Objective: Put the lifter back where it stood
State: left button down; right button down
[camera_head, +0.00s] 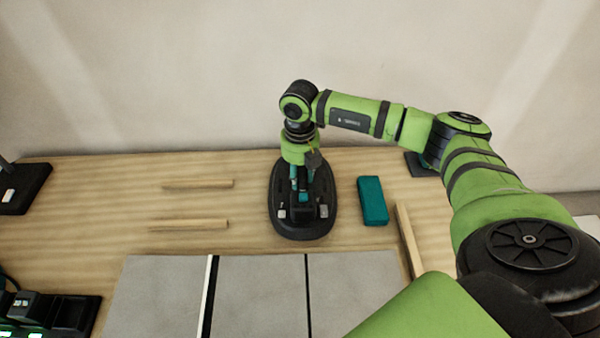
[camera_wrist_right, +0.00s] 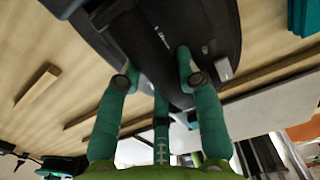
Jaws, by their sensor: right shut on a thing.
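The lifter (camera_head: 283,219) is a black oval device with small light grey parts on top. It is at the back middle of the wooden table in the head view, behind the tiles. My right gripper (camera_head: 303,190) comes down over it from above and is shut on it. In the right wrist view the lifter's dark body (camera_wrist_right: 180,35) fills the upper middle, with my teal fingers (camera_wrist_right: 160,80) on its two sides. I cannot tell whether its underside touches the table. My left gripper is not in view.
A teal block (camera_head: 373,201) lies just right of the lifter. Wooden strips (camera_head: 198,184) lie to its left, and another (camera_head: 408,240) at the right. Grey tiles (camera_head: 258,295) with gaps lie in front. A black tray (camera_head: 75,312) is at the front left. The wall is behind.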

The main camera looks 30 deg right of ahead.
jog(key=shift+w+f+b, duration=0.1)
jog(key=shift+f+b, duration=0.2)
jog(key=shift+b, duration=0.05)
dwell(0.6)
jog(key=c, duration=0.8)
grip_release()
jog(key=shift+s+f, duration=0.15)
jog(key=shift+s, duration=0.05)
notch_tip(320, 180, up, 12)
jog(key=shift+a+r, duration=0.1)
jog(key=shift+r, duration=0.05)
